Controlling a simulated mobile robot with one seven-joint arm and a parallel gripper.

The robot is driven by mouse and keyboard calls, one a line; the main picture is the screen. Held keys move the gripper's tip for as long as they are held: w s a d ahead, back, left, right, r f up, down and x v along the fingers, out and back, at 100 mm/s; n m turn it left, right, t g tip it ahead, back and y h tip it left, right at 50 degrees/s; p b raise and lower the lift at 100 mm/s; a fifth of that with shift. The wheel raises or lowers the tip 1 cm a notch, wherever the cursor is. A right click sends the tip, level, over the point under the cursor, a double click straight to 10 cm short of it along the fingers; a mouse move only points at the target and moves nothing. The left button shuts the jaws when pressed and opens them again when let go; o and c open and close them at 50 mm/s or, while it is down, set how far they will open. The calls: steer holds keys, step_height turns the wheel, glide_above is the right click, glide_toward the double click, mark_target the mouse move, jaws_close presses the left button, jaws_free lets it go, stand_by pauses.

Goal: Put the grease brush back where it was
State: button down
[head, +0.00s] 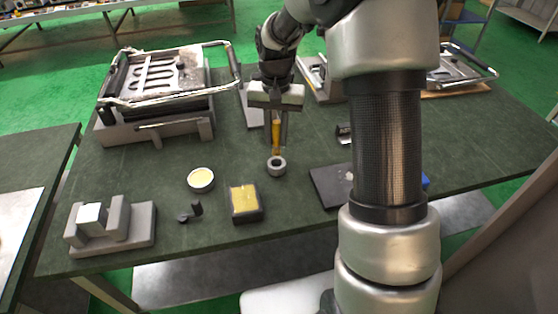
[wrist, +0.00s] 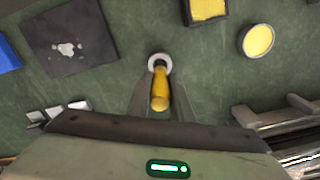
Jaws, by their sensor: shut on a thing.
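The grease brush (head: 276,133) has a yellow-orange handle and is upright between the fingers of my gripper (head: 277,122), which is shut on it. In the wrist view the brush (wrist: 160,92) also shows between the two fingers of my gripper (wrist: 161,97). Its lower end is at a small grey ring-shaped holder (head: 276,167), also seen in the wrist view (wrist: 159,60). The brush lines up with the ring's opening. I cannot tell how far its tip is inside; the bristles are hidden.
A round tin of pale grease (head: 201,178) and a square yellow pad box (head: 245,200) stand left of the holder. A dark plate (head: 330,186) lies to the right. A large metal fixture (head: 160,85) stands at the back left, and a grey block stand (head: 110,226) at the front left.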

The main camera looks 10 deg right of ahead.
mark_target(276, 154)
step_height(276, 154, down, 6)
steer(key=shift+f+b, duration=0.25)
steer(key=shift+b, duration=0.15)
steer(key=shift+f, duration=0.1)
steer(key=c, duration=1.6)
jaws_free()
